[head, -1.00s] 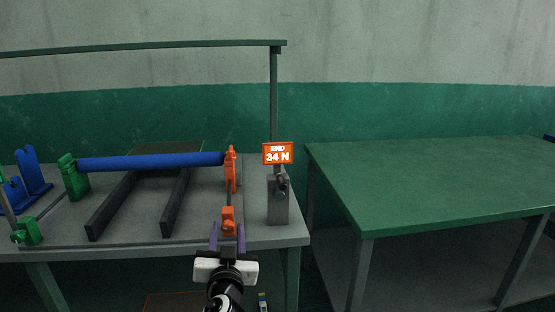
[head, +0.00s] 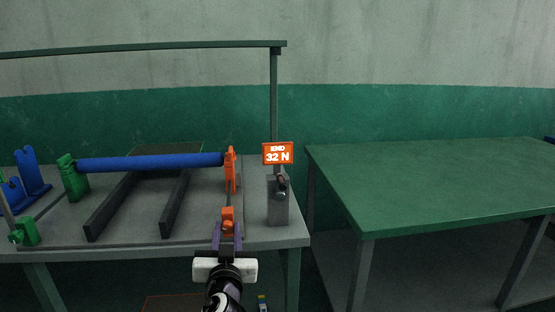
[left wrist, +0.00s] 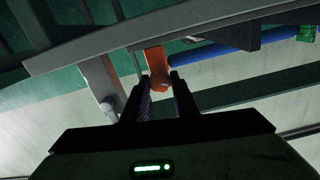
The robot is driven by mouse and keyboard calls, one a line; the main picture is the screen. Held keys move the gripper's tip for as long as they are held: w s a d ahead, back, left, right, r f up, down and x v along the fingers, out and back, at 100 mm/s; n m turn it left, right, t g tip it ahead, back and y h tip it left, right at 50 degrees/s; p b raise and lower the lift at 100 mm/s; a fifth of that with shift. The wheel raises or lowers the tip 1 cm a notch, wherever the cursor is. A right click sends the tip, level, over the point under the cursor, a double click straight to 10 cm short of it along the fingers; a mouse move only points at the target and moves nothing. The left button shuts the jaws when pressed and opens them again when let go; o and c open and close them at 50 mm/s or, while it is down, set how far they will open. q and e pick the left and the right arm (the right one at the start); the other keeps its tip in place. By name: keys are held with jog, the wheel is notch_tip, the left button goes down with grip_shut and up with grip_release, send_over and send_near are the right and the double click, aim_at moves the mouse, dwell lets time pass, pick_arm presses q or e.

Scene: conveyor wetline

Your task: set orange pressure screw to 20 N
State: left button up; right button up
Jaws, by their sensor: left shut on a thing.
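The orange pressure screw (head: 227,220) stands at the front right of the grey bench, below the orange roller holder (head: 231,170). My left gripper (head: 227,232) is shut on it, with one dark finger on each side. In the left wrist view the orange screw (left wrist: 157,78) sits between the fingertips of my left gripper (left wrist: 160,84). The orange display (head: 278,154) behind reads "END 32 N". My right gripper is not in view.
A blue roller (head: 150,162) spans from a green holder (head: 72,178) to the orange one. A grey box with a knob (head: 278,205) stands right of the screw. A bare green table (head: 440,180) is at right.

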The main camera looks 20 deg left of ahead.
pick_arm(q)
jog(key=shift+f+n+b, duration=0.1)
jog(key=shift+n+b, duration=1.2)
jog(key=shift+n+b, duration=1)
jog(key=shift+n, duration=0.1)
jog(key=shift+r, duration=0.2)
dwell(0.3)
